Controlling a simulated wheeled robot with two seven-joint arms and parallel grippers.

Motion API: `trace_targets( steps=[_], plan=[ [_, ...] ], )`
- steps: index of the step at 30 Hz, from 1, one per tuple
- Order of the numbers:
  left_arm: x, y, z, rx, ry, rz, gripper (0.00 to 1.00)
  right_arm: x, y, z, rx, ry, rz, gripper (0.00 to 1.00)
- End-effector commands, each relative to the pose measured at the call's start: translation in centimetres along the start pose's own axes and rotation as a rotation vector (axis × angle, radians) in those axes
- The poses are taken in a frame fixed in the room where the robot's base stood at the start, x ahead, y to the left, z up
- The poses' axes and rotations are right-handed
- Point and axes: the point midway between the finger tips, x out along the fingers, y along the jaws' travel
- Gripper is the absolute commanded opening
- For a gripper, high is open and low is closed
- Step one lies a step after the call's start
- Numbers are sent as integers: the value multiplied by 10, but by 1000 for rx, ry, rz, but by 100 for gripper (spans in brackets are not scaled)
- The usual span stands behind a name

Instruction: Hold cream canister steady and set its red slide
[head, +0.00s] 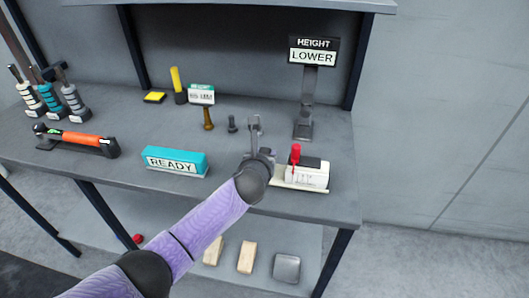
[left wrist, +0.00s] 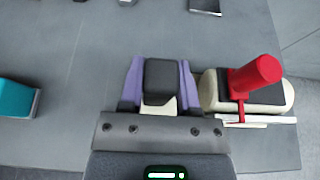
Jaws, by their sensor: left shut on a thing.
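The cream canister (head: 313,178) lies at the front right of the bench; it also shows in the left wrist view (left wrist: 278,108). It has a dark top and a red slide (head: 295,153) standing up from it, which shows in the left wrist view too (left wrist: 254,76). My left gripper (left wrist: 160,80) has its purple fingers on both sides of a dark block with a cream underside, just left of the canister's body. The block looks like the canister's end grip, but the join is hidden behind a finger. My right gripper is not in view.
A sign stand (head: 305,105) reading HEIGHT LOWER stands behind the canister. A teal READY block (head: 175,161) is to the left. A hammer-like orange-handled tool (head: 78,138) and several upright tools are further left. Small pegs (head: 208,118) stand mid-bench.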

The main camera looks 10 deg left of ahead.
Motion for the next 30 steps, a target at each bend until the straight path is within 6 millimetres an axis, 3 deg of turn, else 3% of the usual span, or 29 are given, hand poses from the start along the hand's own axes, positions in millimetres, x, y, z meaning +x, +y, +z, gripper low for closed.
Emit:
trace_targets(
  steps=[30],
  plan=[
    [4, 0, -9, -1, 0, 1, 0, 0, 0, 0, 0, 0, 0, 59]
  ],
)
